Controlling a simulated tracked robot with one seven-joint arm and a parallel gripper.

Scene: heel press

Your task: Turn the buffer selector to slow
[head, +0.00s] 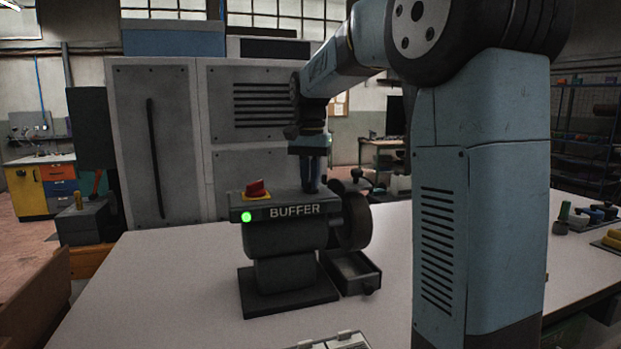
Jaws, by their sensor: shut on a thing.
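The buffer (287,240) is a dark grey machine on the white table, with a BUFFER label and a lit green lamp (246,217) on its front. My gripper (312,188) points straight down at the right end of the buffer's top box. It is shut on what appears to be the buffer selector, which the fingers hide. I cannot read the selector's setting or any markings. A red knob (256,188) on a yellow plate sits at the left of the same top, clear of my gripper.
A dark buffing wheel (355,220) is close to the right of my gripper. An open drawer tray (355,275) sits below it. A large grey cabinet (155,145) stands behind. The white tabletop (170,290) is clear at left.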

